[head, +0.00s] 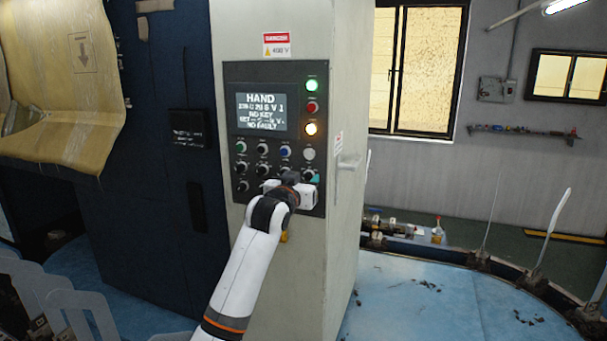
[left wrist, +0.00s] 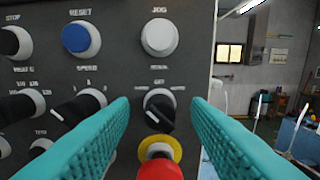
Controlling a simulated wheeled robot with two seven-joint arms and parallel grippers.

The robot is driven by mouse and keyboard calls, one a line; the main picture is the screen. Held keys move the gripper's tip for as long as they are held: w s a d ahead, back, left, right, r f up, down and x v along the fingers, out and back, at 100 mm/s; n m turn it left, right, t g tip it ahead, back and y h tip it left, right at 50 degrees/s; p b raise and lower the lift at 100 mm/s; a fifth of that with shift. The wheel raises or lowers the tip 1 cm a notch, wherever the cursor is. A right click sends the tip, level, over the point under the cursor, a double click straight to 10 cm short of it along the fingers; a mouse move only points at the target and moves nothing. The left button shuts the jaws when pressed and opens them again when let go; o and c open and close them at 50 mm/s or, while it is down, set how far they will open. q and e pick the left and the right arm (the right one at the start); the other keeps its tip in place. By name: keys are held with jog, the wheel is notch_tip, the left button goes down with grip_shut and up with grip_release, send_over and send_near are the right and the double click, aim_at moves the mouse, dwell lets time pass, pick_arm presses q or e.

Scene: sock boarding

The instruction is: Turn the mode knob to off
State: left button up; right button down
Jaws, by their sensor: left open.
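The mode knob (left wrist: 158,110) is a black selector on a light ring in the control panel (head: 232,92). A white mark shows on its left side, but I cannot tell surely which position it points to. My left gripper (head: 294,188) is at the panel's lower right corner and covers most of that area in the head view. In the left wrist view its two teal fingers (left wrist: 161,101) are open, one on each side of the knob, with gaps visible at their tips. The panel screen (head: 262,112) reads HAND and NO FAULT. My right gripper is not in view.
A red push button (left wrist: 160,170) with a yellow collar sits just below the knob. Another black selector (left wrist: 78,107) is to the left, near the left finger. Blue (left wrist: 76,38) and white (left wrist: 159,36) buttons are above. The cabinet's handle (head: 347,165) is on its right side.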

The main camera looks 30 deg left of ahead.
pick_arm(q)
jog(key=shift+w, duration=0.1)
jog(key=shift+c, duration=0.6)
grip_shut()
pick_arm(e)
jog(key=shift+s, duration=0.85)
pick_arm(q)
jog(key=shift+m, duration=0.3)
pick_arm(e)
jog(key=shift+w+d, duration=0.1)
pick_arm(q)
jog(key=m, duration=0.2)
jog(key=shift+m, duration=0.4)
jog(key=m, duration=0.5)
jog(key=shift+f, duration=0.1)
jog(key=shift+w+m, duration=0.1)
jog(key=shift+m, duration=0.2)
